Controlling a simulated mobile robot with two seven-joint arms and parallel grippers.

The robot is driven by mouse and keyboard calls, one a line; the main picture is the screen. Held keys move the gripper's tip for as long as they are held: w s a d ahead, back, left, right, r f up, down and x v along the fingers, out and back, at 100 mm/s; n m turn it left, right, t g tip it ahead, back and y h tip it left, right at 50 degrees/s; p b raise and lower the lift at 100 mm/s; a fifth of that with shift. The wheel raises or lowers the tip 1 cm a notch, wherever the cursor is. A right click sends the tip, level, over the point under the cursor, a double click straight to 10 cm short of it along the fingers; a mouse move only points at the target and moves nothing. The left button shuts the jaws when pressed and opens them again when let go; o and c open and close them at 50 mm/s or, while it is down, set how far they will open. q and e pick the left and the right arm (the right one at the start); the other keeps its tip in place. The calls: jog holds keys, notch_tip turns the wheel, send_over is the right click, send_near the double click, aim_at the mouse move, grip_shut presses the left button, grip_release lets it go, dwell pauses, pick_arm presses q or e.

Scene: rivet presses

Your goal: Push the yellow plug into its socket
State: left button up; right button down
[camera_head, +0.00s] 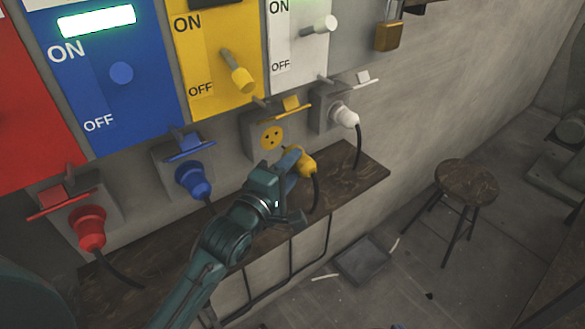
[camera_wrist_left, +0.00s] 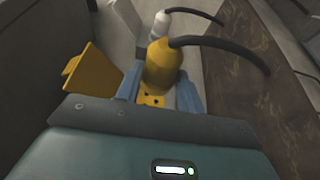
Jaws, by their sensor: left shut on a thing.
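The yellow plug (camera_head: 306,162) is held in my left gripper (camera_head: 296,160), whose fingers are shut on it. The plug is in front of and just right of the yellow socket (camera_head: 271,137), apart from it in the head view. The socket has a round yellow face with dark holes and a raised yellow cover. In the left wrist view the plug (camera_wrist_left: 162,66) stands between the two fingers, its black cable curving right. Part of the yellow socket face (camera_wrist_left: 152,99) shows just below the plug, and its cover (camera_wrist_left: 88,78) is at left. My right gripper is not in view.
A white plug (camera_head: 343,115) sits in its socket to the right; blue (camera_head: 193,180) and red (camera_head: 90,226) plugs sit in theirs to the left. A dark wooden shelf (camera_head: 355,172) runs below. A stool (camera_head: 466,185) stands on the floor at right.

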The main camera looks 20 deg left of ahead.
pick_arm(q)
jog(key=w+a, duration=0.1)
jog(key=a, duration=0.1)
jog(key=w+a+b, duration=0.1)
jog(key=w+a, duration=0.1)
jog(key=shift+w+a+b, duration=0.15)
jog(key=shift+w+b, duration=0.05)
jog(key=shift+b, duration=0.1)
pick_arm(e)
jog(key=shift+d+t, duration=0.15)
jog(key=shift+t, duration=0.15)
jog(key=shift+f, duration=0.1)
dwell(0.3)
pick_arm(q)
jog(key=shift+r+p, duration=0.1)
jog(key=shift+p, duration=0.45)
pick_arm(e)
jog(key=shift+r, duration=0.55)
pick_arm(q)
jog(key=shift+p, duration=0.3)
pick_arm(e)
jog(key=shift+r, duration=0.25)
pick_arm(q)
jog(key=shift+p, duration=0.35)
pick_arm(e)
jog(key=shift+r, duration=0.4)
pick_arm(q)
jog(key=shift+w+a, duration=0.3)
jog(key=shift+a, duration=0.15)
dwell(0.5)
